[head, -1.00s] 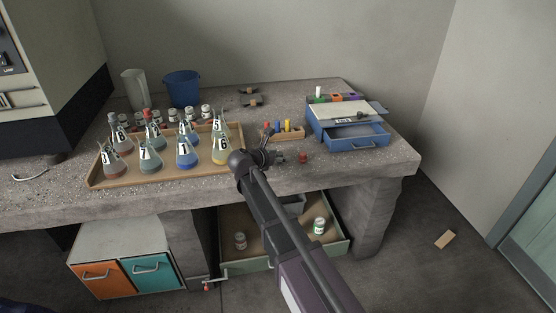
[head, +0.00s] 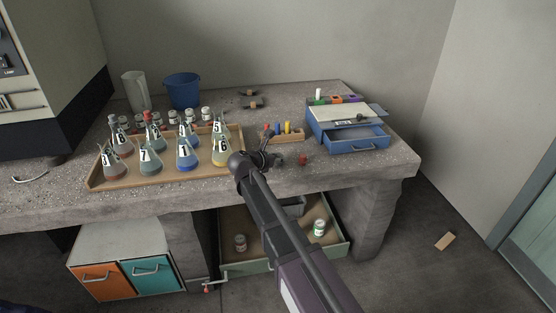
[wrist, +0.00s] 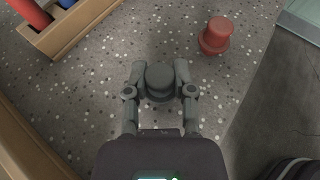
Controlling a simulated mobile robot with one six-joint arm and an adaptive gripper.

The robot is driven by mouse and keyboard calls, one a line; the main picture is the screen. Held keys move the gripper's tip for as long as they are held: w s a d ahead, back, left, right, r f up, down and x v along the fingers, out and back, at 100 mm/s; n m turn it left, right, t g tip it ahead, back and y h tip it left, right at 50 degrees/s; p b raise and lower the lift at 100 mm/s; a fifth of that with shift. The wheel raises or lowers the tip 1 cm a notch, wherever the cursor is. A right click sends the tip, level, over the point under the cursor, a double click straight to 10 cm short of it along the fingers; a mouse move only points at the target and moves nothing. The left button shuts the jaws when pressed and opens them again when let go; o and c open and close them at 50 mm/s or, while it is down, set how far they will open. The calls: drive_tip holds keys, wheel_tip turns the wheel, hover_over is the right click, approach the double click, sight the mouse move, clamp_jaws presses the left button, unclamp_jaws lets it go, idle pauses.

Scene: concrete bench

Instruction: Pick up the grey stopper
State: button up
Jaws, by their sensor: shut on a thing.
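My gripper (wrist: 160,82) is shut on the grey stopper (wrist: 160,77), which sits between its two fingertips in the wrist view. The stopper is round and dark grey, with a wider rim below its top. The speckled bench top lies beneath it; I cannot tell whether the stopper touches the bench. In the head view my gripper (head: 272,158) is at the front part of the bench, to the right of the flask tray, and the stopper is hidden or too small to make out.
A red stopper (wrist: 215,35) stands to the right of my gripper, apart from it. A wooden rack (head: 289,135) with coloured pegs is just behind. The flask tray (head: 238,140) is at left, the blue drawer box (head: 335,128) at right. The bench's front edge is close.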

sight(280, 155)
drive_tip(key=shift+r, duration=0.2)
wheel_tip(280, 155, up, 4)
drive_tip(key=p, duration=0.4)
drive_tip(key=shift+f, duration=0.15)
drive_tip(key=s+d, duration=0.2)
drive_tip(key=s, duration=0.5)
drive_tip(key=s+d+p, duration=0.1)
drive_tip(key=s+d, duration=0.2)
drive_tip(key=s, duration=0.5)
drive_tip(key=shift+d+r, duration=0.15)
drive_tip(key=shift+r, duration=0.25)
drive_tip(key=shift+r, duration=0.15)
